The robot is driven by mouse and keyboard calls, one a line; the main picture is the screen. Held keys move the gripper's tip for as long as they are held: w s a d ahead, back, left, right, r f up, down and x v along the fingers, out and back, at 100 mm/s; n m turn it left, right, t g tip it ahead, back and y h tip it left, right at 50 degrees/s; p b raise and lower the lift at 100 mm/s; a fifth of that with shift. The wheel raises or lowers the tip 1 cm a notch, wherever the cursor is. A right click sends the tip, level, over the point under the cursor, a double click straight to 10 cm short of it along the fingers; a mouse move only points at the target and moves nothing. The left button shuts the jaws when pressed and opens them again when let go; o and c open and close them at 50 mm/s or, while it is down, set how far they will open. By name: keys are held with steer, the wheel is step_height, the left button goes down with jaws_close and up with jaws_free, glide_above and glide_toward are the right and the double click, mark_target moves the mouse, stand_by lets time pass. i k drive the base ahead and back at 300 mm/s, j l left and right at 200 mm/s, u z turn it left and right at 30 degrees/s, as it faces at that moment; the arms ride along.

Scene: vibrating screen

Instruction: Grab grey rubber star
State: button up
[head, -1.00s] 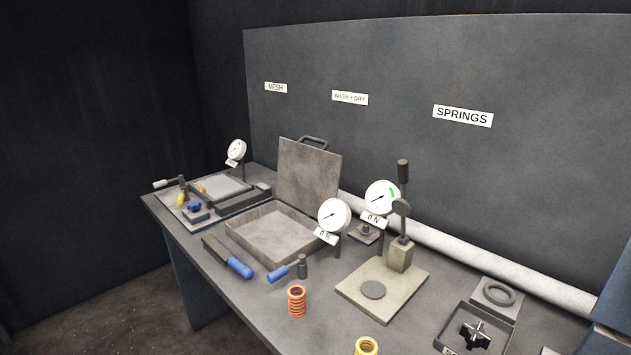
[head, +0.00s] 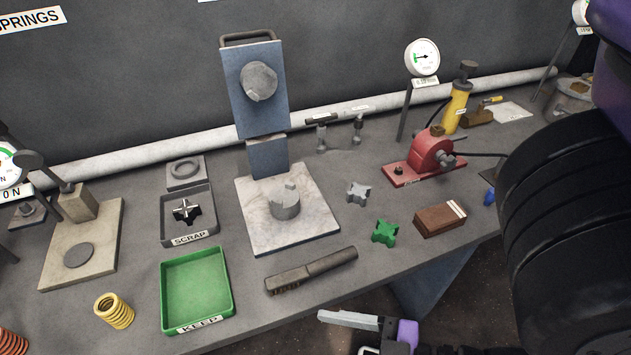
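A light grey star (head: 359,192) lies flat on the bench, right of the square stone plate and behind a green star (head: 385,232). A darker star with a metallic look (head: 187,211) sits in the grey SCRAP tray (head: 163,232). My gripper (head: 338,334) is at the bottom edge of the head view, in front of the bench and well short of the light grey star. Its fingers look apart with nothing between them; the lower finger is partly cut off by the frame.
A green KEEP tray (head: 228,298), a dark bar tool (head: 310,270) and a brown block (head: 440,218) lie near the front edge. A blue press (head: 262,95) stands left of the star; a red device (head: 432,155) stands right. My dark arm covers the right side.

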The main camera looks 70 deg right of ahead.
mark_target(359, 195)
steer(key=j+z, duration=0.25)
steer(key=j, duration=0.2)
steer(key=k+j+z, duration=0.2)
steer(key=j, duration=0.25)
steer(key=j+z, duration=0.25)
steer(key=j, duration=0.15)
steer(key=k, duration=0.05)
